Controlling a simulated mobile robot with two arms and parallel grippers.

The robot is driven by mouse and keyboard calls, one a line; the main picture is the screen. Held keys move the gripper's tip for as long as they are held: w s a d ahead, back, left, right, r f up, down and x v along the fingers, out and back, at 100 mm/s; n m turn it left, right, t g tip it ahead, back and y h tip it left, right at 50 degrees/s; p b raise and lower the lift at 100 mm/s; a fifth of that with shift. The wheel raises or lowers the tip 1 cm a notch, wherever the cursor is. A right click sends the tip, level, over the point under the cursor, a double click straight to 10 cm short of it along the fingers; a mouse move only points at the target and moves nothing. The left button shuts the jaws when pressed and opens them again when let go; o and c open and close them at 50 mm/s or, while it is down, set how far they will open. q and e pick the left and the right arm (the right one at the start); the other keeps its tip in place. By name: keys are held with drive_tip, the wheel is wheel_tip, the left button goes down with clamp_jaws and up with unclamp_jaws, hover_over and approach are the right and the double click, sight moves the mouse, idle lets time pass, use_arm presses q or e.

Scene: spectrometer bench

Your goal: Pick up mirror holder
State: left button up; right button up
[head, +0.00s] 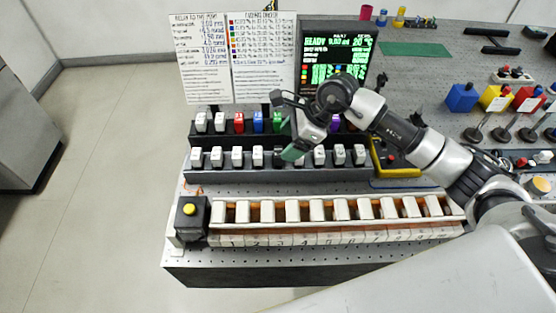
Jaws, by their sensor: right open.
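My right gripper (286,128) is over the two dark racks at the middle of the bench, its arm coming in from the right. Its jaws are open, with one dark finger higher up and a green-tipped part lower down. No piece shows clearly between the fingers. Small holders stand in the back rack (200,139), some white and others red, blue or green. A row of mostly white holders (238,156) stands in the front rack. I cannot tell which one is the mirror holder. The gripper hides part of both rows. My left gripper is not in view.
A long rail with white blocks (293,211) runs along the front edge, with a yellow-button box (189,210) at its left end. Printed sheets (232,58) and a screen (336,50) stand behind. Coloured boxes (461,98) are at right. The left floor is clear.

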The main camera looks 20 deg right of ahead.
sight(279, 151)
drive_tip(key=shift+a+f+p, duration=0.2)
drive_tip(key=shift+f+p, duration=0.1)
drive_tip(key=p+x, duration=0.2)
drive_tip(key=x, duration=0.1)
drive_tip(key=shift+w+a+f, duration=0.1)
drive_tip(key=shift+w+f, duration=0.05)
drive_tip(key=shift+f, duration=0.1)
drive_tip(key=shift+w+a+f, duration=0.1)
drive_tip(key=shift+a+f, duration=0.1)
drive_tip(key=shift+f, duration=0.3)
drive_tip(key=c, duration=1)
